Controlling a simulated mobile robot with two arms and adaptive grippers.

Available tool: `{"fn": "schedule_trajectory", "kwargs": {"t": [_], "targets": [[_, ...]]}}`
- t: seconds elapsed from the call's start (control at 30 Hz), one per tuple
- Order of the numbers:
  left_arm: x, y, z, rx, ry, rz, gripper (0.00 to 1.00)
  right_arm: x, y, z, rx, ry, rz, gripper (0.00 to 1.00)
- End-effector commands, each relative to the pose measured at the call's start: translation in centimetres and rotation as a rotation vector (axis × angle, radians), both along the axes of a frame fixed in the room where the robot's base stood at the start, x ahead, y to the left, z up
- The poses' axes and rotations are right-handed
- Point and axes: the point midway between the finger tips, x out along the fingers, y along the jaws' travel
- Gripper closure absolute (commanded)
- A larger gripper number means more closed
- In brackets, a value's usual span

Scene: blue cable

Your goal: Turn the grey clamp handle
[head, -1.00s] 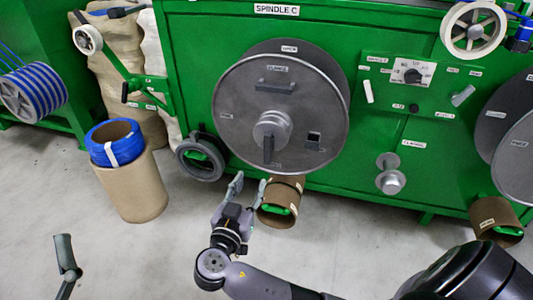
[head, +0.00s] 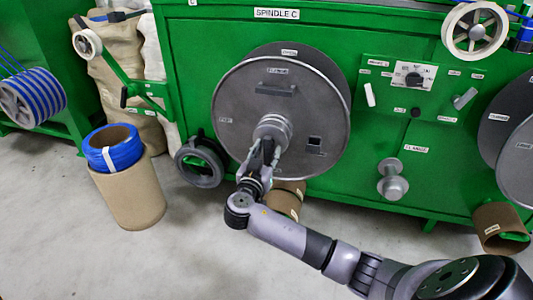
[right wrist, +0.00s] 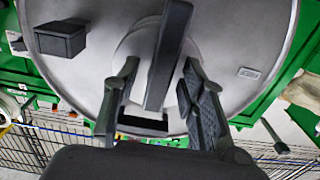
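The grey clamp handle (head: 268,148) is a dark upright bar on the round hub (head: 272,128) at the middle of the large grey flange (head: 238,98). It shows large in the right wrist view (right wrist: 168,55). My right gripper (head: 262,160) is at the hub, partly hiding the handle. In the right wrist view my right gripper (right wrist: 160,80) has one finger on each side of the handle. Gaps show between the fingers and the handle, so it is open around it. My left gripper is out of view.
The green machine (head: 410,185) carries a control panel (head: 420,92) and a knob-like fitting (head: 392,180) to the right. A cardboard drum (head: 130,195) with a blue roll (head: 112,148) stands at the left. The floor at the lower left is clear.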

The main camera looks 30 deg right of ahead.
Motion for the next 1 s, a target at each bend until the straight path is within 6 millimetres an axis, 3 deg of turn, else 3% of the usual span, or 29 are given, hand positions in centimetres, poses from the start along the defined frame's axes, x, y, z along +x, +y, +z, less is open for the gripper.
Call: {"fn": "schedule_trajectory", "kwargs": {"t": [0.2, 0.77, 1.0], "targets": [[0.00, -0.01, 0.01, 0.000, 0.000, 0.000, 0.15, 0.00, 0.00, 0.01, 0.000, 0.000, 0.000, 0.62], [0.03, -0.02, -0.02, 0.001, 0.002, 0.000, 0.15, -0.03, 0.03, -0.01, -0.001, 0.001, 0.000, 1.00], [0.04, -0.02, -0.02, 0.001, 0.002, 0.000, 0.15, -0.03, 0.04, -0.02, -0.001, 0.001, 0.000, 1.00]]}}
